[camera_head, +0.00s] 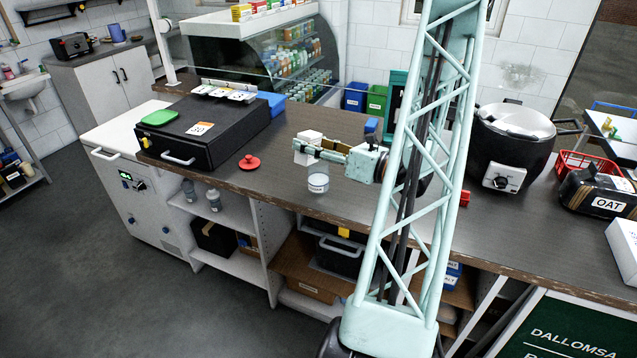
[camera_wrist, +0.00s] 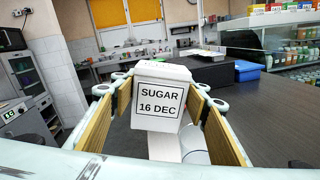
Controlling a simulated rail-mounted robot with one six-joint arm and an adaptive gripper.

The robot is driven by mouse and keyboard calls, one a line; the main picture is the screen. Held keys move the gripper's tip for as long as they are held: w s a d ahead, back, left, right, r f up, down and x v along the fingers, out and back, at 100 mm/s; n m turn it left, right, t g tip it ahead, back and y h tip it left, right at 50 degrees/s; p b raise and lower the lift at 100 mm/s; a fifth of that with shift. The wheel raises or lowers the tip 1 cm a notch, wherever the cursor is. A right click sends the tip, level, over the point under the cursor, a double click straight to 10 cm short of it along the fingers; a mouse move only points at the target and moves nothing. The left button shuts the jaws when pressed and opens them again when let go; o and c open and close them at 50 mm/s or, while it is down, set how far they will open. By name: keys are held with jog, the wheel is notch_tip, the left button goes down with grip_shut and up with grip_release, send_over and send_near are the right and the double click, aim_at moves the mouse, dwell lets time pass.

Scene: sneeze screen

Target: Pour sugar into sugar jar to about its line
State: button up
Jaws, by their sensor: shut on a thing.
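My gripper (camera_head: 325,150) is shut on a white sugar container (camera_head: 307,146), holding it above the counter. In the wrist view the container (camera_wrist: 162,92) sits between my two fingers, with a label reading "SUGAR 16 DEC" facing the camera. The sugar jar (camera_head: 318,181), clear with a pale label, stands upright on the counter near its front edge, just below and beside the container. In the wrist view a round pale shape below the container is partly hidden. I cannot make out the jar's fill line, its sugar level or any falling sugar.
A red lid (camera_head: 249,163) lies on the counter left of the jar. A black drawer box (camera_head: 205,130) is farther left, with a green lid on top. A large black cooker (camera_head: 510,140) and a red basket (camera_head: 590,163) stand to the right. Bare counter (camera_head: 285,180) surrounds the jar.

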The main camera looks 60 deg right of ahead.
jog(key=shift+d+n+b, duration=0.1)
jog(key=shift+n+b, duration=0.4)
jog(key=shift+d+f+n+b, duration=0.1)
jog(key=shift+f+n+b, duration=0.2)
jog(key=shift+b, duration=0.35)
jog(key=shift+b, duration=0.3)
jog(key=shift+d+f+n+b, duration=0.1)
jog(key=shift+d+n+b, duration=0.05)
jog(key=shift+n+b, duration=0.35)
jog(key=shift+d+n+b, duration=0.1)
jog(key=shift+n+b, duration=0.3)
jog(key=shift+b, duration=0.05)
jog(key=shift+s, duration=0.1)
jog(key=shift+s+a+r+p, duration=0.15)
jog(key=shift+s+a+r, duration=0.6)
jog(key=shift+a, duration=0.25)
jog(key=shift+s+a+r+p, duration=0.15)
jog(key=shift+s+a+r, duration=0.55)
jog(key=shift+a, duration=0.3)
jog(key=shift+w, duration=0.15)
